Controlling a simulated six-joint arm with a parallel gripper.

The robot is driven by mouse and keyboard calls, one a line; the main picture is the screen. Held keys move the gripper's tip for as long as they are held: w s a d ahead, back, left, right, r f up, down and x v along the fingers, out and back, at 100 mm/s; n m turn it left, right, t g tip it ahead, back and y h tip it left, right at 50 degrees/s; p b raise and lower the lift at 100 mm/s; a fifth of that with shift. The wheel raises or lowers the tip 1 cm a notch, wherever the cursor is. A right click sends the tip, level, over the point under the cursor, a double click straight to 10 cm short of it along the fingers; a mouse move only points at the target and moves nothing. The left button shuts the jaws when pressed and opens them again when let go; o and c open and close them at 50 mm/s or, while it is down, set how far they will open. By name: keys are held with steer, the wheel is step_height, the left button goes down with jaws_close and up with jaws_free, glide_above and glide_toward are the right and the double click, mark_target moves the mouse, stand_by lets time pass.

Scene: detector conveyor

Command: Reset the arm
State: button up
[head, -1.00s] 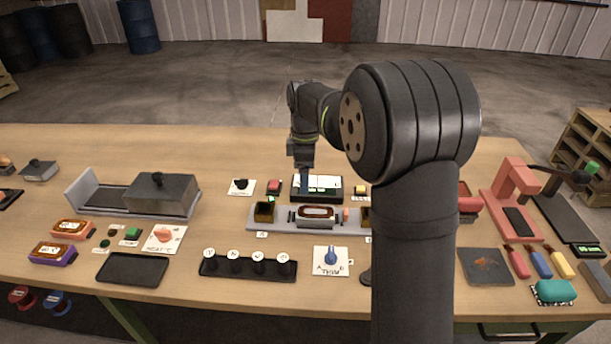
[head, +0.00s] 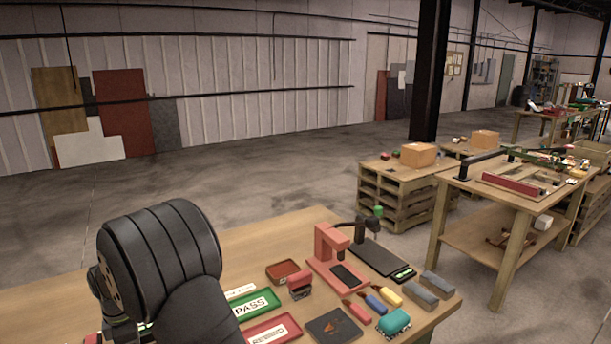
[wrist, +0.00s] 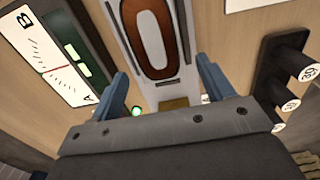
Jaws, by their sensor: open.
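My gripper (wrist: 165,88) shows in the wrist view with its two blue fingers spread apart and nothing between them. Beyond the fingers is a grey rail (wrist: 186,88) carrying a pale holder with a brown oval piece (wrist: 152,40). A meter with a needle and the letters A and B (wrist: 48,65) is to the left of the fingers. A black rack with white-topped knobs (wrist: 272,75) is to the right. In the head view, my arm's large dark joint fills the lower left; the gripper itself is not visible there.
The bench's right end (head: 255,240) holds a green PASS tray (head: 250,304), a red tray (head: 275,332), a red stand (head: 330,250), a dark plate (head: 333,326) and a teal object (head: 394,322).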

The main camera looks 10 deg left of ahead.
steer(key=shift+r, duration=0.8)
